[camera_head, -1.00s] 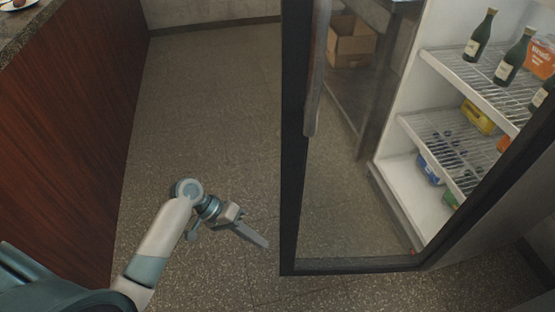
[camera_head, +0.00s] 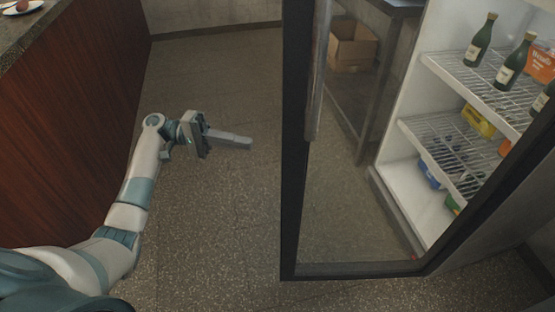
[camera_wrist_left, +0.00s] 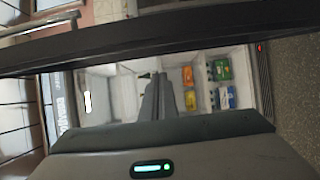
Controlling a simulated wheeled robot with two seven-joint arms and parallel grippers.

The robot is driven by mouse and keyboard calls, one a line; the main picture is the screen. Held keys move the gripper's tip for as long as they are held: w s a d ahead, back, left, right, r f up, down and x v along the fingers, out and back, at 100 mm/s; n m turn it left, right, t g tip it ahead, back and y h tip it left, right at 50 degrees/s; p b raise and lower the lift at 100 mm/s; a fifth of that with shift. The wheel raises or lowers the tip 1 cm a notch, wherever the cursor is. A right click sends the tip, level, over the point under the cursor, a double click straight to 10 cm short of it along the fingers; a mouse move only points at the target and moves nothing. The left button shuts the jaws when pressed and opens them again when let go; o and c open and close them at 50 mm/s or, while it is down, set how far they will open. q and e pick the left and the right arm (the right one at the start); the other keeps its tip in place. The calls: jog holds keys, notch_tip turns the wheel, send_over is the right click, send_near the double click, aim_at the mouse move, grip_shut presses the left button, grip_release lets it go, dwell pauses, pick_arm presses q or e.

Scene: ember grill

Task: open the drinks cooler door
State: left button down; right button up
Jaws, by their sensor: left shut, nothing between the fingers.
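The drinks cooler door (camera_head: 292,190) is a black-framed glass panel. It stands swung open, with the lit white cooler interior (camera_head: 402,195) showing through and beside it. A long grey handle (camera_head: 318,75) runs up the door's free-edge side. My left gripper (camera_head: 248,144) is shut and empty, left of the door frame and apart from it in the head view. In the left wrist view its closed fingers (camera_wrist_left: 157,95) point toward the cooler interior, and the dark door frame (camera_wrist_left: 200,28) crosses the top. My right gripper is not in view.
Wire shelves (camera_head: 470,75) hold green bottles (camera_head: 480,40) and colored packs (camera_head: 478,118). A wood-fronted counter (camera_head: 70,130) stands at the left. A cardboard box (camera_head: 352,45) shows behind the door glass. The floor (camera_head: 215,80) between counter and door is clear.

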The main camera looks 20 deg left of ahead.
pick_arm(q)
jog(key=s+d+p, duration=0.1)
jog(key=s+d, duration=0.1)
jog(key=d, duration=0.9)
jog(key=shift+s+d, duration=0.2)
jog(key=shift+s, duration=0.05)
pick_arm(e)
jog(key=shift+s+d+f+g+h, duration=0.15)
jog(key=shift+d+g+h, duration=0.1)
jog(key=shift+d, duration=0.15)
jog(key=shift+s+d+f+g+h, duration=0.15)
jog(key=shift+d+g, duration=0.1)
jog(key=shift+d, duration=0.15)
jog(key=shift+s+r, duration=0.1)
